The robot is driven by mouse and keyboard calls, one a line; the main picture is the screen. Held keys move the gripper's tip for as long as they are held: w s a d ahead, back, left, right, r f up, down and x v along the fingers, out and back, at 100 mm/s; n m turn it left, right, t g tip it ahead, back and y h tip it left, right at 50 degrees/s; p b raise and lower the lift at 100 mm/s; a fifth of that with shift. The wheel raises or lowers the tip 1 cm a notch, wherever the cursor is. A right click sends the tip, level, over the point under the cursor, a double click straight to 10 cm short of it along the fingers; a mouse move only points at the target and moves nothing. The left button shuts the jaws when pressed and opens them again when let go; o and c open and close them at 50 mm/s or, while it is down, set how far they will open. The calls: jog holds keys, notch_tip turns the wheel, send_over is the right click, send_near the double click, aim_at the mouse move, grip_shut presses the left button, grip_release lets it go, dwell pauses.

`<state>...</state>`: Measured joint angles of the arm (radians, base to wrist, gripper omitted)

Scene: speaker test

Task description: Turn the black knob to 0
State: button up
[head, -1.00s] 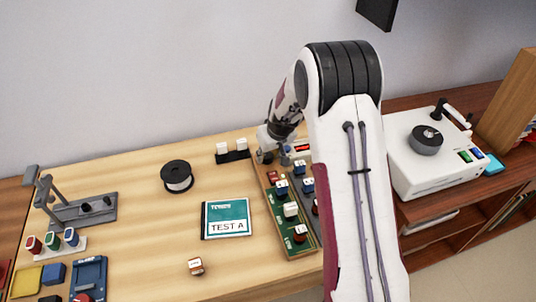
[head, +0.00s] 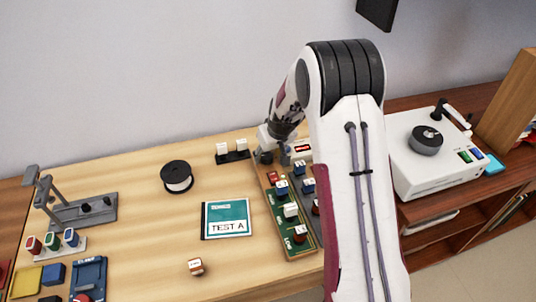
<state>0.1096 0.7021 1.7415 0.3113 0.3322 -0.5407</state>
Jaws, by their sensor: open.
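My gripper (head: 273,155) is open and points down at the far end of a wooden-framed board (head: 259,192) with green and grey panels. A dark round shape, possibly the black knob (head: 267,157), shows between or just beside its fingers. It is partly covered, so I cannot tell its setting or whether the fingers touch it. Part of the board's right side is hidden behind my arm.
A white device with a dark dial (head: 426,140) stands right. A grey stand (head: 85,211) is far left. Bare wood lies between them.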

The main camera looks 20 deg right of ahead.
jog(key=v, duration=0.7)
jog(key=shift+r, duration=0.2)
dwell(0.6)
jog(key=shift+s, duration=0.1)
jog(key=shift+m+g, duration=0.6)
jog(key=shift+g, duration=0.3)
jog(key=s, duration=0.1)
jog(key=s+f, duration=0.1)
jog(key=s, duration=0.1)
jog(key=s+f, duration=0.1)
jog(key=s, duration=0.1)
jog(key=shift+s+a, duration=0.2)
jog(key=shift+a, duration=0.2)
jog(key=s+a+r+t, duration=0.1)
jog(key=s+a+r, duration=0.1)
jog(key=s+r, duration=0.8)
jog(key=s+a+r+t, duration=0.1)
jog(key=s+r, duration=1)
jog(key=s, duration=1.1)
jog(key=shift+a+m+t+h, duration=0.3)
jog(key=shift+a+t, duration=0.1)
jog(key=shift+t, duration=0.1)
